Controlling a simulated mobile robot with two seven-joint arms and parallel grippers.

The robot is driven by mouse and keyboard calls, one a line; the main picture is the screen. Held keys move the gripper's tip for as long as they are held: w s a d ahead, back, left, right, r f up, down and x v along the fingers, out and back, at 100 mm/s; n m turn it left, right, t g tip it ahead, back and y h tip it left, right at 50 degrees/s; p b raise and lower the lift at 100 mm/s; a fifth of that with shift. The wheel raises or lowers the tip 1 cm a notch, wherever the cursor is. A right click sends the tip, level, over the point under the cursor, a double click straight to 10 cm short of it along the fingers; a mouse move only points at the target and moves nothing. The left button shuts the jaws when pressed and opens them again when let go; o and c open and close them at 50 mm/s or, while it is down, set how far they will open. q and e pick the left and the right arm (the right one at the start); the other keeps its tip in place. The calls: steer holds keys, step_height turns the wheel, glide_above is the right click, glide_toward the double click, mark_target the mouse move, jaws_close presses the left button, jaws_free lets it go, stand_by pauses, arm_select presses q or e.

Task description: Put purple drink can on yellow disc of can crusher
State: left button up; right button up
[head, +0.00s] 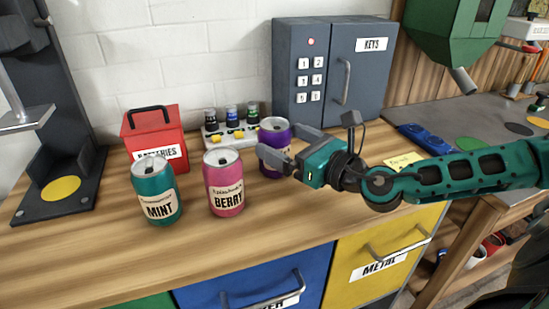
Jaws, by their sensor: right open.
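The purple drink can (272,133) stands upright on the wooden workbench, partly hidden by my right gripper. My right gripper (280,143) comes in from the right at the can, open. One finger passes in front of the can's lower right part and the other is at its far right side. I cannot tell whether they touch it. The can crusher (70,140) stands at the far left, with its yellow disc (60,188) bare on the base. A grey plate (22,117) hangs above and left of the disc. My left gripper is not in view.
A teal MINT can (157,190) and a pink BERRY can (225,184) stand left of the purple can. Behind are a red BATTERIES box (153,138), a small rack of bottles (229,122) and a grey KEYS cabinet (331,70). The front left bench top is clear.

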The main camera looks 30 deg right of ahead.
steer(key=p+x, duration=0.1)
steer(key=x, duration=0.3)
steer(key=shift+r, duration=0.1)
steer(key=shift+w+a, duration=0.1)
steer(key=shift+w, duration=0.45)
steer(key=c, duration=1.4)
